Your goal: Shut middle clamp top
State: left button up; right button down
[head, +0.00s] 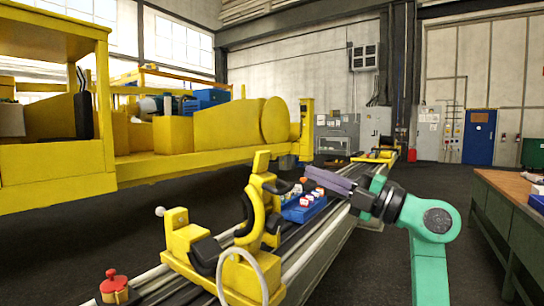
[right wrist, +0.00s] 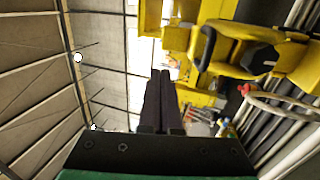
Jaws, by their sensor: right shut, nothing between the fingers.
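The yellow clamp (head: 248,216) stands on the long rail bench in the head view, with a curved, black-lined top raised upright above its base. The clamp also shows at the upper right of the right wrist view (right wrist: 236,50). My right gripper (head: 311,173) is right of the clamp top in the head view, its purple fingers pointing left, apart from it. In the right wrist view its dark fingers (right wrist: 160,76) are together with nothing between them. My left gripper is not in view.
A blue tray (head: 305,209) with small red and white parts sits behind the clamp. A white ring (head: 244,257) stands at the clamp's front. A red knob (head: 112,276) is at lower left. A green workbench (head: 497,205) stands at right, with dark floor between.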

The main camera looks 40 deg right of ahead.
aim_at(263, 154)
jog(key=p+x, duration=0.1)
jog(key=x, duration=0.2)
jog(key=p+x, duration=0.2)
jog(key=x, duration=0.2)
jog(key=p+x, duration=0.1)
jog(key=x, duration=0.3)
jog(key=shift+d, duration=0.35)
jog(key=shift+w+a, duration=0.1)
jog(key=shift+w, duration=0.2)
jog(key=shift+w+f, duration=0.2)
jog(key=shift+w, duration=0.05)
pick_arm(q)
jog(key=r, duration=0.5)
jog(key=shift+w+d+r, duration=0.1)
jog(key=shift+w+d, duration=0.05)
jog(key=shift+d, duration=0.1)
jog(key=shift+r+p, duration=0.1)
jog(key=shift+p, duration=0.2)
pick_arm(e)
jog(key=shift+r, duration=0.1)
